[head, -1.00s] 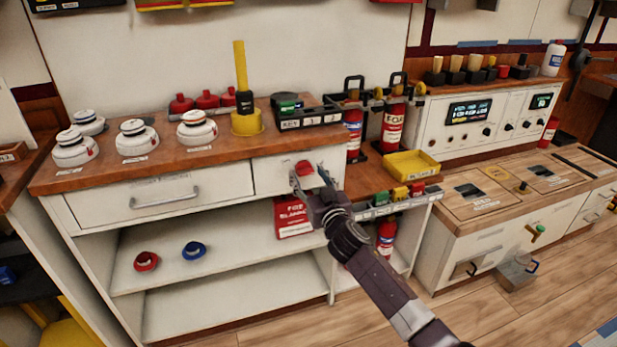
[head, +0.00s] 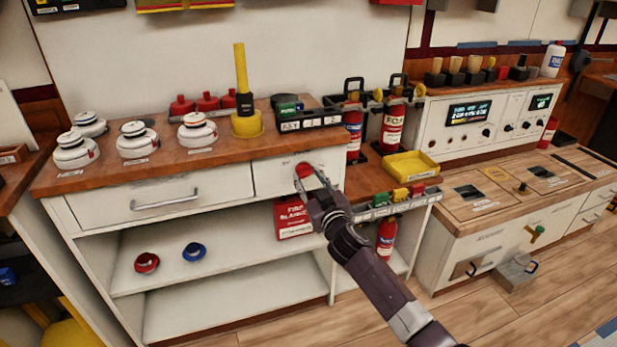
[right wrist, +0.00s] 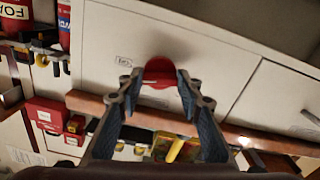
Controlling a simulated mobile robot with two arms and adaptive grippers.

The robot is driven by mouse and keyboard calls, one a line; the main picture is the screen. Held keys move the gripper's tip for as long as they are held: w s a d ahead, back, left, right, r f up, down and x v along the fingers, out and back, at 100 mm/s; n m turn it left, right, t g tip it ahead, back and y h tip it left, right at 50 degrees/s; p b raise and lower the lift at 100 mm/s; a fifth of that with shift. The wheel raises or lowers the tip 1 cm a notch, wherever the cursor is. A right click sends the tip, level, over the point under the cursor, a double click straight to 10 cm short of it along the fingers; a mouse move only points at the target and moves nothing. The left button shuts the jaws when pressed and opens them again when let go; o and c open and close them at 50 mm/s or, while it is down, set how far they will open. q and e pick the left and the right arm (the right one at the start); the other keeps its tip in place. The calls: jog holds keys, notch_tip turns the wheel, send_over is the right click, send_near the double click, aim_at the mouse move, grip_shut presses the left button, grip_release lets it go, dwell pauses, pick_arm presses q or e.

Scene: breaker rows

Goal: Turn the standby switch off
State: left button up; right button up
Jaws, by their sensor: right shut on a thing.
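A round red knob (head: 304,170), which looks like the standby switch, sits on the white front panel (head: 268,178) at the right end of the wooden counter. My right gripper (head: 311,181) reaches up to it and partly covers it. In the right wrist view the red knob (right wrist: 159,71) stands between the two fingertips of my right gripper (right wrist: 160,88), which are closed on its sides. A small label (right wrist: 124,62) is beside the knob, too small to read. Which way the knob is turned cannot be told. My left gripper is out of view.
A drawer with a metal handle (head: 165,200) is left of the panel. Below it are open shelves and a red fire blanket box (head: 293,218). Fire extinguishers (head: 392,128), a yellow tray (head: 411,164) and a row of small coloured items stand to the right.

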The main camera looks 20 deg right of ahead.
jog(key=n, duration=0.3)
jog(key=shift+n+p, duration=0.4)
jog(key=n, duration=0.3)
jog(key=shift+n+p, duration=0.3)
jog(key=n, duration=0.3)
jog(key=shift+n, duration=0.3)
jog(key=shift+n+p, duration=0.4)
jog(key=shift+n, duration=1.5)
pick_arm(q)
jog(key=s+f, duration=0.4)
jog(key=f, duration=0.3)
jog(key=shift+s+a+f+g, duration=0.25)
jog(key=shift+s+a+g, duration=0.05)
pick_arm(e)
jog(key=shift+n, duration=0.3)
